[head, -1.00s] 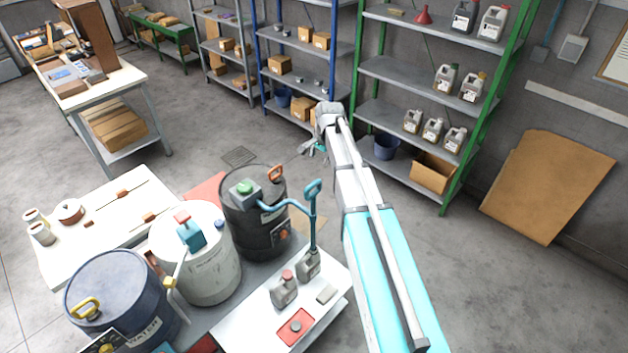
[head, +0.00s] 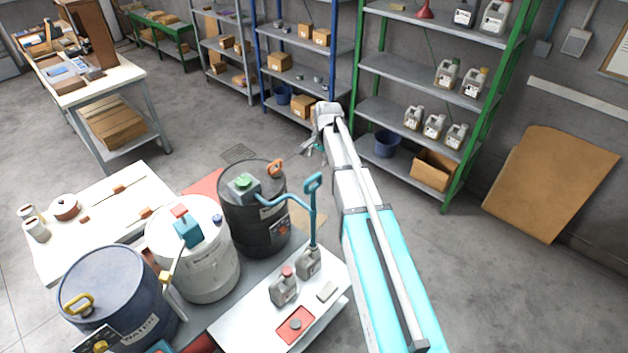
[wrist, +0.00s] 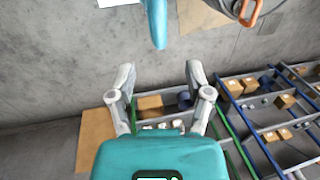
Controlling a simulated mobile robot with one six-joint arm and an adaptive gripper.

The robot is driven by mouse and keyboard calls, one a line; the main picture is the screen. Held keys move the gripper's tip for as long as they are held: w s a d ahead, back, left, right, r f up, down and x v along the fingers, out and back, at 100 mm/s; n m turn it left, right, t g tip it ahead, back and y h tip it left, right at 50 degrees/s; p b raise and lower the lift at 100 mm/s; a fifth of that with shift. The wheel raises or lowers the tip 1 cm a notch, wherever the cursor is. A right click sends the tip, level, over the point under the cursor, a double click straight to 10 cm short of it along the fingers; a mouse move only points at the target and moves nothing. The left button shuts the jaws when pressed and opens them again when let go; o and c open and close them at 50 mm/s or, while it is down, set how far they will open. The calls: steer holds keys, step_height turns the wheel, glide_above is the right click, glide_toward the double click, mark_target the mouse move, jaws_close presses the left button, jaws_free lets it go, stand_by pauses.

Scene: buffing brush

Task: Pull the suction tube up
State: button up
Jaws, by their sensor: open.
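A teal hose (head: 268,199) runs from a grey block with a green cap on the black drum (head: 252,228) to an upright teal tube (head: 313,222) with a loop handle on top. I take this as the suction tube. Its lower end meets a small grey can (head: 308,262), but I cannot tell whether it goes inside. My gripper (head: 309,147) is beyond and above the handle, apart from it. In the wrist view, my gripper's fingers (wrist: 160,74) are spread and empty, with a teal piece (wrist: 156,24) ahead of them, likely the tube.
A white drum (head: 205,265) and a blue drum (head: 115,295) stand left of the black one. An orange handle (head: 275,169) is on the black drum. A second can (head: 284,287) and a red tray (head: 296,325) sit in front.

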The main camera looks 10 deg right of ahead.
mark_target(313, 176)
steer(key=shift+w+a+f+b, duration=0.2)
steer(key=shift+w+f+b, duration=0.05)
steer(key=shift+f+b, duration=1.35)
steer(key=shift+w+a+f+b, duration=0.15)
steer(key=shift+w+f+b, duration=0.15)
steer(key=shift+f+b, duration=1.25)
steer(key=shift+w+a+f+b, duration=0.25)
steer(key=shift+f+b, duration=1.15)
steer(key=shift+f, duration=0.35)
jaws_close()
